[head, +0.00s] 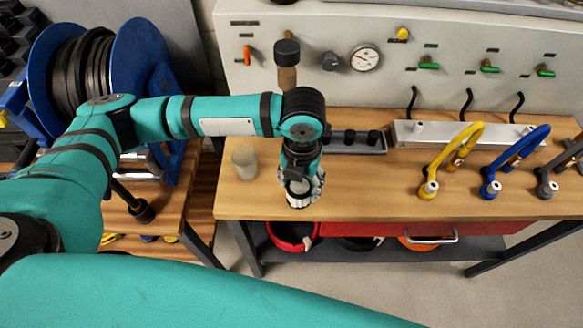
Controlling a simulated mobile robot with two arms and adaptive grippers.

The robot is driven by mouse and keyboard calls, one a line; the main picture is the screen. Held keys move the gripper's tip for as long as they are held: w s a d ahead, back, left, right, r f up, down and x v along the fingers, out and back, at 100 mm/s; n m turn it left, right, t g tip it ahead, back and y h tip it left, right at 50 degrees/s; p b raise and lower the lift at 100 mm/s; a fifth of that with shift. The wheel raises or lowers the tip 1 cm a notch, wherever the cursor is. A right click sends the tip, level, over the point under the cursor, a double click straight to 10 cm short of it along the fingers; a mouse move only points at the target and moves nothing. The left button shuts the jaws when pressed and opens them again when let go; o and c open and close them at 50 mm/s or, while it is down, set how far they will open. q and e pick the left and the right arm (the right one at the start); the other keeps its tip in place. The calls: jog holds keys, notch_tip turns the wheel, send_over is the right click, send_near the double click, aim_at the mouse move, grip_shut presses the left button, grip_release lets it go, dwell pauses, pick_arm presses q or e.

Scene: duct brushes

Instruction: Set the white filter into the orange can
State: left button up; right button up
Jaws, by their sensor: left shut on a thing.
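My left gripper (299,198) points down over the front edge area of the wooden bench, left of its middle. It is shut on a small white thing (297,187), which looks like the white filter; the fingers hide much of it. An orange round rim (428,243), possibly the orange can, shows on the shelf under the bench, partly hidden by the bench and drawer. My right gripper is not in view.
A pale cup (245,162) stands on the bench (370,185) left of my gripper. A dark tray (355,142) lies behind. Yellow (452,160) and blue (515,160) hoses stand at right. A red bin (291,236) sits on the lower shelf. The bench's front middle is clear.

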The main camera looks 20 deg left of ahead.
pick_arm(q)
jog(key=s+d+b, duration=0.1)
jog(key=s+d, duration=0.4)
jog(key=s, duration=0.2)
jog(key=shift+s+d+r, duration=0.3)
jog(key=shift+r, duration=0.15)
